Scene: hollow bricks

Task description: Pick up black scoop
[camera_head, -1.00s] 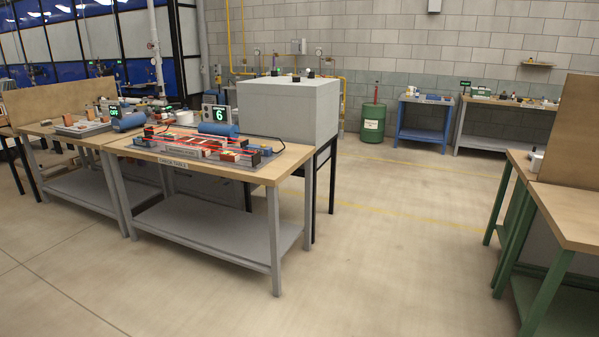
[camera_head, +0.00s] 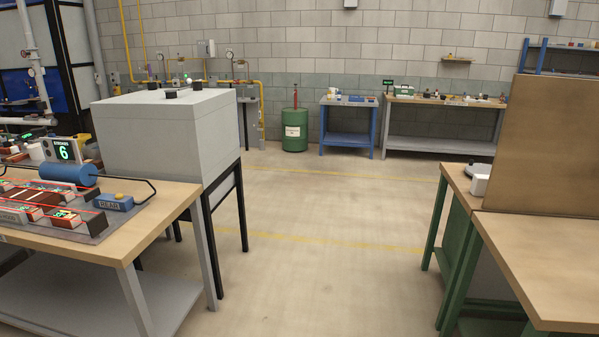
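I cannot make out a black scoop in the head view. Small items on the far benches are too small to tell apart. A white item with a dark part (camera_head: 480,181) sits on the green-legged bench at the right, partly cut off by a brown panel. Neither of my grippers is in view.
A wooden-topped bench (camera_head: 160,197) with a blue cylinder (camera_head: 68,173) stands at the near left, beside a large grey box (camera_head: 165,135) on black legs. A green-legged bench (camera_head: 545,262) with an upright brown panel (camera_head: 560,145) is at the right. Open floor (camera_head: 320,250) lies between, leading to a green drum (camera_head: 294,130), a blue bench (camera_head: 348,115) and a grey-legged bench (camera_head: 440,140).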

